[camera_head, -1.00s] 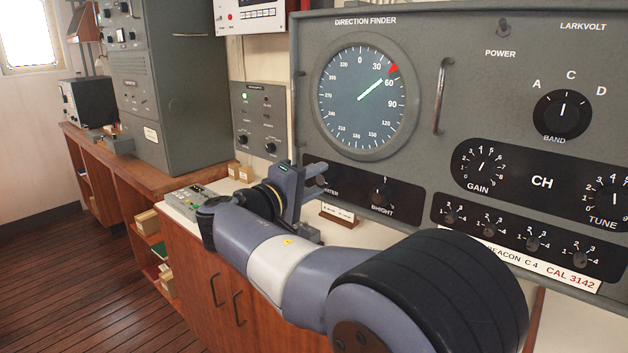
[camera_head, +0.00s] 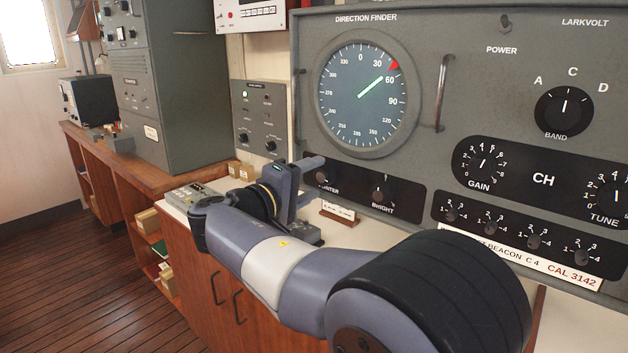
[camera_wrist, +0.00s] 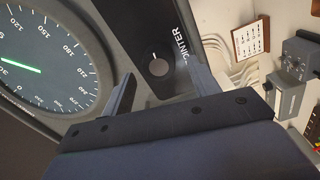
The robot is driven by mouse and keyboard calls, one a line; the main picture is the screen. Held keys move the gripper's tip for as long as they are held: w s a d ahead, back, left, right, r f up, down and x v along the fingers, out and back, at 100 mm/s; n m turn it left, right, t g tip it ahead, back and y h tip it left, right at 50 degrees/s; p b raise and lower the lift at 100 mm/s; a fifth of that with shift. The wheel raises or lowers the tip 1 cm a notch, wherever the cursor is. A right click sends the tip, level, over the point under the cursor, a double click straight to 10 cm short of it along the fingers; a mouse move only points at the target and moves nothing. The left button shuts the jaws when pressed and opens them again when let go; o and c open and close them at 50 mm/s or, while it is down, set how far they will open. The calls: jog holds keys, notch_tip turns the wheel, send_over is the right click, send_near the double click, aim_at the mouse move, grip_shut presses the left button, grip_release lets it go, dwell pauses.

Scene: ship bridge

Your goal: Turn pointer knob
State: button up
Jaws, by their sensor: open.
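The pointer knob (camera_wrist: 158,66) is a small black round knob with a white mark on the dark strip below the round dial. In the wrist view it shows between and ahead of my gripper's two fingers, with "POINTER" partly readable beside it. In the head view the knob (camera_head: 321,178) is partly hidden behind my gripper (camera_head: 318,168). My gripper also shows in the wrist view (camera_wrist: 160,88), open and empty, its fingers on either side of the knob. I cannot tell whether either finger touches the panel. The dial (camera_head: 362,95) has a green line near 50 and a red mark near 45.
The BRIGHT knob (camera_head: 380,195) sits right of the pointer knob. A metal handle (camera_head: 443,92) stands out from the panel right of the dial. A small sign (camera_head: 339,211) and a keypad box (camera_head: 193,196) are on the counter below.

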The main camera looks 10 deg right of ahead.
jog(key=b+v, duration=0.1)
jog(key=v, duration=0.8)
jog(key=shift+s+a, duration=0.15)
jog(key=shift+a, duration=0.05)
jog(key=shift+d, duration=0.1)
jog(key=p+x, duration=0.1)
jog(key=x, duration=0.9)
jog(key=shift+d+p, duration=0.2)
jog(key=shift+p, duration=0.1)
jog(key=shift+w+d, duration=0.1)
jog(key=shift+w, duration=0.15)
